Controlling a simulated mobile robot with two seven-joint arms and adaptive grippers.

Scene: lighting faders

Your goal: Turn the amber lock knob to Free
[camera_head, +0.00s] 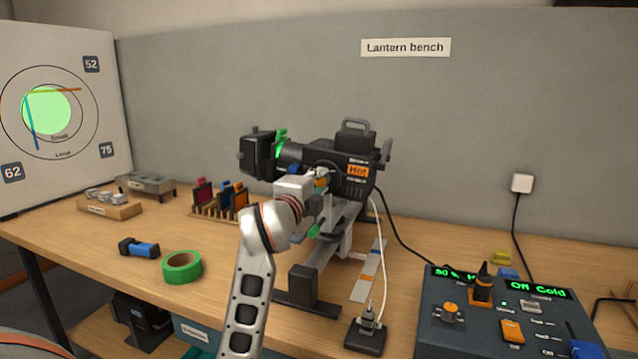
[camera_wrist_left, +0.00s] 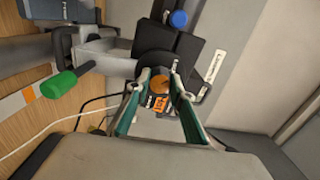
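The black lantern (camera_head: 300,155) sits on its stand on the bench and carries an orange "Hot" label. The round amber knob (camera_wrist_left: 160,84) shows in the left wrist view on the lantern's side. My left gripper (camera_wrist_left: 160,73) has its two fingers spread around the amber knob, one on each side, with gaps seeming to show between pads and knob. In the head view my left gripper (camera_head: 318,180) is against the lantern's near side and hides most of the knob there. Its marking for Free cannot be read. My right gripper is out of view.
A green-tipped handle (camera_wrist_left: 59,85) and a blue knob (camera_wrist_left: 178,19) are near the fingers. A white cable hangs behind. The control console (camera_head: 450,320) stands at right; green tape (camera_head: 182,267) and a blue-black tool (camera_head: 140,248) lie at left. The front middle bench is partly clear.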

